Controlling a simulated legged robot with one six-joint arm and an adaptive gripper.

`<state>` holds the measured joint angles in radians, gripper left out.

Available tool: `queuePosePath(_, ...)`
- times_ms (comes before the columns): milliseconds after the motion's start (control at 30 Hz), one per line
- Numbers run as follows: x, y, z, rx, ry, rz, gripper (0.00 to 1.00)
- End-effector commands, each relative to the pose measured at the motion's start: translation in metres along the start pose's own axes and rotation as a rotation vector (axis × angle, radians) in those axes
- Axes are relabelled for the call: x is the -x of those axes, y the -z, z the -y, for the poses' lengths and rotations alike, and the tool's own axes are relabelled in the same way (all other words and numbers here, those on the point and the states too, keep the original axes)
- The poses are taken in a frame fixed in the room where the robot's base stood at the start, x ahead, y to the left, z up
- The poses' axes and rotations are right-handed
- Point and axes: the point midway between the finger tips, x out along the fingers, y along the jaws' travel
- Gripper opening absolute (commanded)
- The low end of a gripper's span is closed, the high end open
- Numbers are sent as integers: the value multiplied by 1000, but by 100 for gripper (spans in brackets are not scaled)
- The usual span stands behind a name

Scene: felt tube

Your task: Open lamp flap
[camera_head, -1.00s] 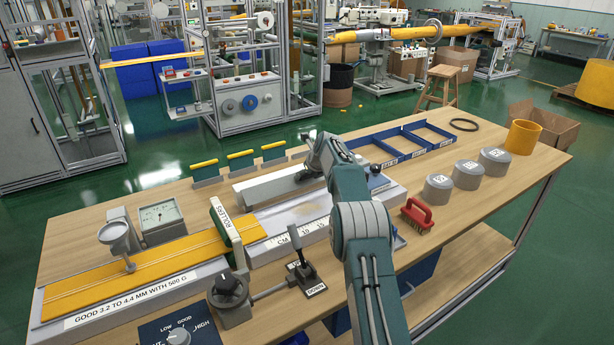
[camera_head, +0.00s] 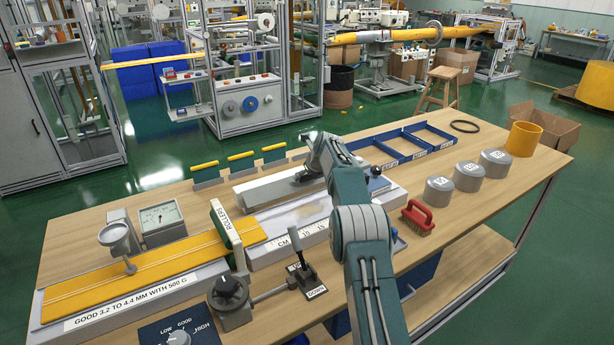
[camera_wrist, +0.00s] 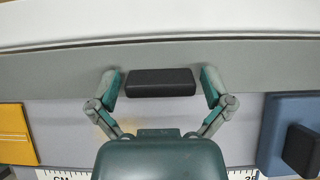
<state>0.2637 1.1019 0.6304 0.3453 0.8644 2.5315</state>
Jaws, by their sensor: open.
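The lamp flap appears as a long grey cover (camera_head: 268,190) across the back of the test bench in the head view, lying closed as far as I can see. In the wrist view its grey face (camera_wrist: 60,62) runs across the picture, with a black handle (camera_wrist: 160,83) on it. My gripper (camera_wrist: 161,77) is open, with one finger at each end of the handle and small gaps beside it. In the head view my arm hides part of the flap, the handle and the fingertips.
Yellow felt (camera_head: 130,275) lies on the left of the bench, beside the ROLLERS plate (camera_head: 226,233). A DOWN lever (camera_head: 305,272) stands in front. Grey weights (camera_head: 467,175), a red brush (camera_head: 417,217) and blue trays (camera_head: 403,143) lie to the right.

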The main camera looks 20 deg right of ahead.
Motion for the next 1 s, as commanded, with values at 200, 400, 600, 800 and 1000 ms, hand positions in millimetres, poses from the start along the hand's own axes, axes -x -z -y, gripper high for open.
queuePosePath(200, 14, -1, 0, -1, 0, 0, 100)
queuePosePath(400, 46, -1, 1, -1, 1, 2, 100)
queuePosePath(600, 83, -1, 1, 0, 1, 1, 100)
queuePosePath(800, 110, -1, 0, 0, 0, 0, 100)
queuePosePath(1000, 118, -1, 0, 0, 0, -1, 100)
